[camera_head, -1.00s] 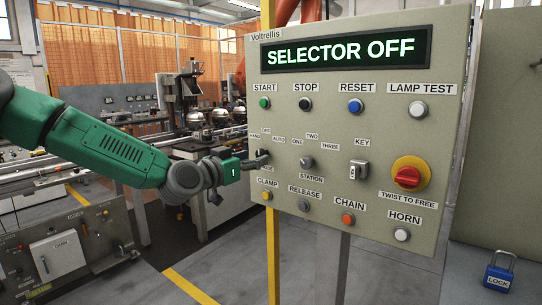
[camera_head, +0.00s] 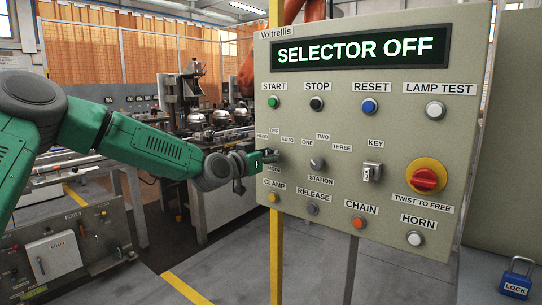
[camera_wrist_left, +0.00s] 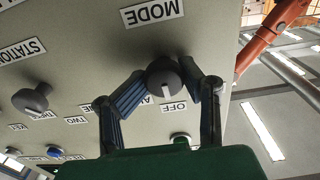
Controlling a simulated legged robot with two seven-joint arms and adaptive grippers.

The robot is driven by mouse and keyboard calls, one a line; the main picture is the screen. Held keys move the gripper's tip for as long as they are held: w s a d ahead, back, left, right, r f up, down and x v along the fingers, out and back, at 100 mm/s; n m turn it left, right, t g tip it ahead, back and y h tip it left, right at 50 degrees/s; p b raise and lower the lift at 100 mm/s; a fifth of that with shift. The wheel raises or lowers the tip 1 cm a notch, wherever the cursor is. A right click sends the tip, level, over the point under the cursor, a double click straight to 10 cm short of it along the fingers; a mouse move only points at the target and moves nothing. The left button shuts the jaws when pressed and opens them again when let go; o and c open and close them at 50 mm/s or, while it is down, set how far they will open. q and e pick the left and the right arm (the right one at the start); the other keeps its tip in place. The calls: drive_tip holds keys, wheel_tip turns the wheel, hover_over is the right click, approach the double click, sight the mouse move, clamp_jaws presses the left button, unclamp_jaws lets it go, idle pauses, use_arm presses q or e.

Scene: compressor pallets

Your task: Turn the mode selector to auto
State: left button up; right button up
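The mode selector is a dark round knob (camera_wrist_left: 165,77) with a pale pointer mark turned toward the OFF label (camera_wrist_left: 173,106). In the head view it is largely hidden by my left gripper (camera_head: 272,156) at the panel's left side. In the left wrist view the two blue-padded fingers of my left gripper (camera_wrist_left: 164,82) close in on both sides of the knob and appear to touch it. The panel's display (camera_head: 361,48) reads SELECTOR OFF. The AUTO label (camera_head: 288,140) is right of OFF in the head view. My right gripper is out of view.
The station knob (camera_head: 317,163) and key switch (camera_head: 372,171) sit to the right on the panel (camera_head: 345,225). The clamp button (camera_head: 273,198) is just below the gripper. A red emergency stop (camera_head: 425,180) and blue padlock (camera_head: 516,277) are further right.

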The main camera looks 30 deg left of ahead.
use_arm(q)
drive_tip(key=shift+a+f, duration=0.3)
drive_tip(key=shift+a, duration=0.5)
clamp_jaws()
drive_tip(key=shift+s+d+r, duration=0.1)
drive_tip(key=shift+d+r, duration=0.05)
drive_tip(key=shift+d, duration=0.55)
drive_tip(key=shift+a+m, duration=0.3)
drive_tip(key=shift+m, duration=0.3)
drive_tip(key=shift+m+p, duration=0.3)
drive_tip(key=shift+p, duration=0.1)
drive_tip(key=shift+d+m, duration=0.25)
drive_tip(key=shift+m, duration=0.95)
drive_tip(key=shift+m+p, duration=0.3)
drive_tip(key=shift+m, duration=0.9)
drive_tip(key=shift+f+m, duration=0.25)
drive_tip(key=shift+m, duration=0.75)
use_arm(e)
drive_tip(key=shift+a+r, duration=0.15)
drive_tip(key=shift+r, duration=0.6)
